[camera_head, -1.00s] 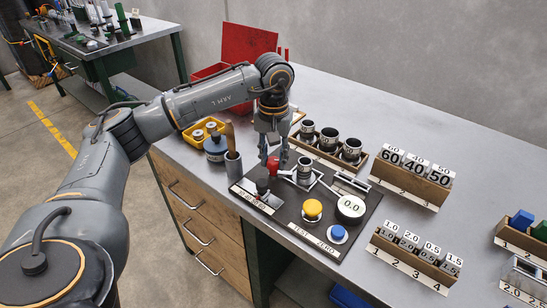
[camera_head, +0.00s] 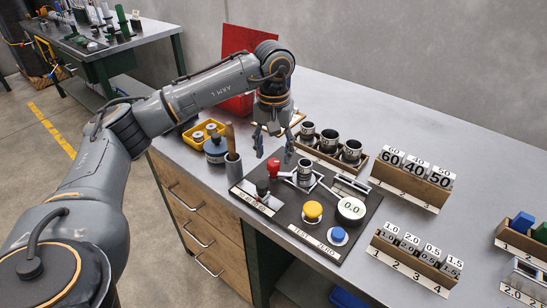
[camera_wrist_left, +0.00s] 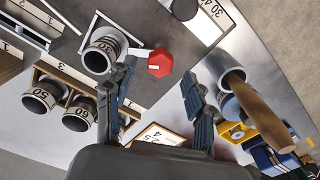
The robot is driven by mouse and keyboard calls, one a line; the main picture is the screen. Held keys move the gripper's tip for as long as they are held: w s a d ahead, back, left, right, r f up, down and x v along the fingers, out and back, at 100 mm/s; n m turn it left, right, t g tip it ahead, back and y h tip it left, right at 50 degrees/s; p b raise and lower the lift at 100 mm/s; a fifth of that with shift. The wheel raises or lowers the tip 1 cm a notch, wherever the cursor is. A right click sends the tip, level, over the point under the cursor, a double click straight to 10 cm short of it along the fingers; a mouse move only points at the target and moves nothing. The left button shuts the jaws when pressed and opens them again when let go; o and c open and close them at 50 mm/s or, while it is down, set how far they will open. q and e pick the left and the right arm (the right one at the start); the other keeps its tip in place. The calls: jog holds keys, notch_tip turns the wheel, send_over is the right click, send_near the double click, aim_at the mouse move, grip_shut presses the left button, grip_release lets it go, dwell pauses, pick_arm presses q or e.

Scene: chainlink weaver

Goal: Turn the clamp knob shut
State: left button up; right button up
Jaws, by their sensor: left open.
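The red clamp knob (camera_head: 273,167) sits on the dark board at the side of the clamp (camera_head: 318,180). A metal cup (camera_head: 304,172) stands in the clamp. In the left wrist view the knob (camera_wrist_left: 160,62) shows as a red faceted head on a pale arm beside the cup (camera_wrist_left: 101,52). My left gripper (camera_head: 273,152) points down over the knob, its fingers spread to either side and apart from it. In the wrist view the left gripper (camera_wrist_left: 156,76) is open and empty. My right gripper is not in view.
The dark board (camera_head: 280,212) also carries a yellow button (camera_head: 313,209), a blue button (camera_head: 338,234) and a round dial (camera_head: 351,208). A rack of cups (camera_head: 330,153) stands behind. A pot with a wooden handle (camera_head: 232,160) and a yellow tray (camera_head: 203,131) are close by on the left.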

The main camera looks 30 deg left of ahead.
aim_at(274, 161)
pick_arm(q)
notch_tip(274, 161, up, 9)
dwell(0.8)
